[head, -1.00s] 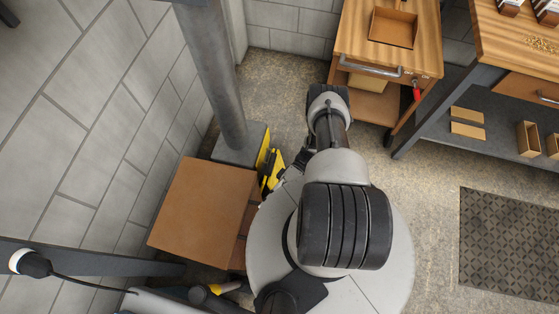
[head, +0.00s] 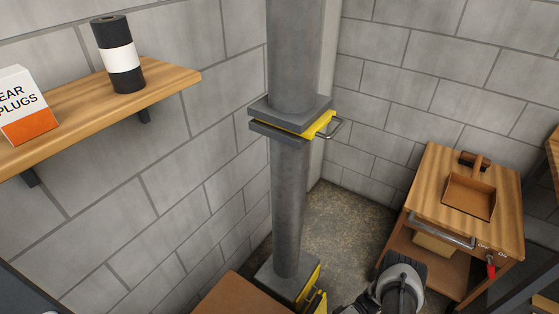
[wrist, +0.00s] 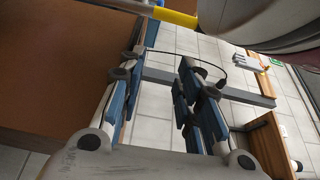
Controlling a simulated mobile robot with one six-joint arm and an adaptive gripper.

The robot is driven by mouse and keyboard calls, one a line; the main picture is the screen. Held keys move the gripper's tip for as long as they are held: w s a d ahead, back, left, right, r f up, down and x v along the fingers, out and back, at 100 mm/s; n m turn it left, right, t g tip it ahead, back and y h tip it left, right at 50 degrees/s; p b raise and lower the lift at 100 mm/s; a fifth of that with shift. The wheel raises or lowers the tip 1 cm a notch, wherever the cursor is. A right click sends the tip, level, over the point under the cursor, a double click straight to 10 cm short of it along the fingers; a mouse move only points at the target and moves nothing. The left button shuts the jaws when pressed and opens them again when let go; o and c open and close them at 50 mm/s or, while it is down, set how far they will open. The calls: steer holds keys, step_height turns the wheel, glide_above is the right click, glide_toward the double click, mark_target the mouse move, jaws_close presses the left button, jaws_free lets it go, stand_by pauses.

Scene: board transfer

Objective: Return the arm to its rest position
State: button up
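My gripper (wrist: 160,82) shows in the wrist view with its two blue-padded fingers apart. Nothing is held between them; a pale tiled surface and a grey bar show through the gap. In the head view only a dark, rounded part of my arm (head: 400,283) shows at the bottom edge, right of the pillar. The gripper cannot be made out clearly there. A brown surface (wrist: 50,70) fills the left of the wrist view, beside the left finger; I cannot tell whether they touch.
A grey pillar (head: 287,205) with a yellow-edged plate stands in the corner. A brown box top (head: 240,296) lies at its foot. A wooden cart (head: 425,190) with a tray (head: 470,197) stands right. A wall shelf (head: 165,88) holds a black roll and an ear-plug box.

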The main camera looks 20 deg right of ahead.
steer(key=w+d+r+g+h, duration=0.1)
steer(key=w+d+r+h, duration=0.4)
steer(key=r, duration=0.6)
steer(key=w+d+r+h, duration=0.1)
steer(key=w+r+h, duration=0.2)
steer(key=w+r, duration=0.6)
steer(key=s+a+r+m+t+h, duration=0.1)
steer(key=s+a+r+t+h, duration=0.2)
steer(key=r, duration=0.9)
steer(key=a+r+m+t+h, duration=0.15)
steer(key=a+r+h, duration=0.25)
steer(key=r, duration=0.8)
steer(key=s+a+r+t+h, duration=0.1)
steer(key=s+a+r+t, duration=0.1)
steer(key=s, duration=0.3)
steer(key=s+a+r+m+t+h, duration=0.1)
steer(key=s+r+t, duration=0.3)
steer(key=s, duration=0.1)
steer(key=shift+s+a+r+t, duration=0.2)
steer(key=shift+s+a+t, duration=0.15)
steer(key=shift+a, duration=0.05)
